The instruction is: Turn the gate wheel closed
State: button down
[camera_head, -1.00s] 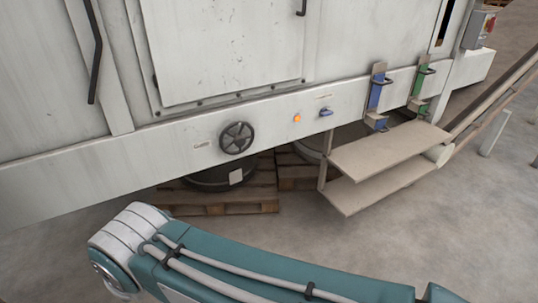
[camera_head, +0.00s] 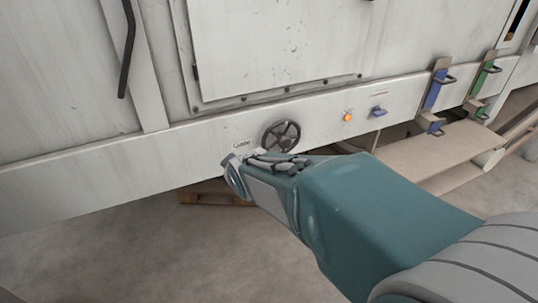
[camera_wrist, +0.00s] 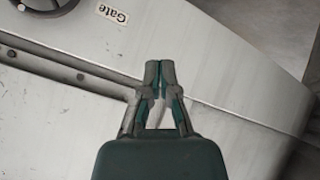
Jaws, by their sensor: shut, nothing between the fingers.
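The gate wheel (camera_head: 281,136) is a dark, spoked handwheel on the pale machine's lower front rail. It shows at the upper middle of the head view, just beyond the end of my arm. In the wrist view part of the wheel (camera_wrist: 42,13) is cut off at the top left corner. A "Gate" label (camera_wrist: 112,14) is on the panel beside it. My gripper (camera_wrist: 160,66) has its fingertips together and is empty. It points at the pale panel, to the right of and below the wheel in the wrist view, apart from the wheel.
An orange lit button (camera_head: 347,117) and a blue switch (camera_head: 378,111) sit right of the wheel. Blue (camera_head: 436,92) and green (camera_head: 487,78) clamps stand farther right above a beige step (camera_head: 428,160). A pallet (camera_head: 212,197) lies below the rail. Open floor is at lower left.

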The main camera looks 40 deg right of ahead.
aim_at(283, 139)
jog(key=w+d+f+n+t+h, duration=0.1)
jog(key=w+d+f+n+t, duration=0.1)
jog(key=w+d+f, duration=0.3)
jog(key=w+d+f+n+t+h, duration=0.15)
jog(key=d+f, duration=0.25)
jog(key=d, duration=0.4)
jog(key=s+d+f+n+t+h, duration=0.1)
jog(key=s+d+f+n+t, duration=0.2)
jog(key=d+f, duration=0.3)
jog(key=x, duration=0.9)
jog(key=shift+w+a+f, duration=0.1)
jog(key=shift+a+f, duration=0.05)
jog(key=shift+a, duration=0.25)
jog(key=shift+w+d, duration=0.2)
jog(key=shift+d, duration=0.05)
